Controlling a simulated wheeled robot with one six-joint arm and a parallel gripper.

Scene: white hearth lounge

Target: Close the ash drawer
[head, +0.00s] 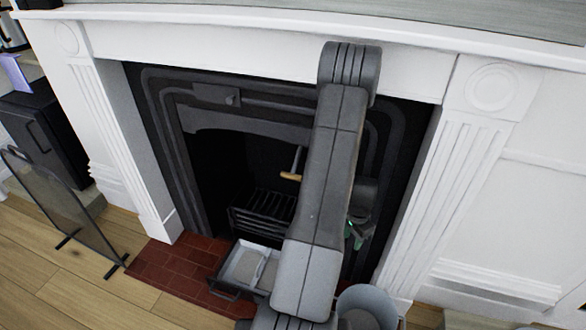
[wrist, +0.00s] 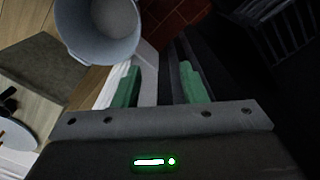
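The ash drawer (head: 231,268) is a grey metal tray pulled out below the black fire grate (head: 262,215) in the head view. It extends over the red brick hearth, with grey ash (head: 247,266) inside and a dark handle at its front. My arm hides its right side. My gripper (head: 355,233) is to the right of the drawer and higher, in front of the fireplace's right side, partly hidden by my arm. In the wrist view its green fingers (wrist: 158,86) are apart with nothing between them. I cannot make out the drawer in the wrist view.
A grey bucket (head: 367,303) stands right of the hearth; it also shows in the wrist view (wrist: 100,28). A wooden-handled item (head: 292,176) is at the fire opening. A mesh fire screen (head: 62,197) stands left. Brick hearth (head: 165,268) left of the drawer is clear.

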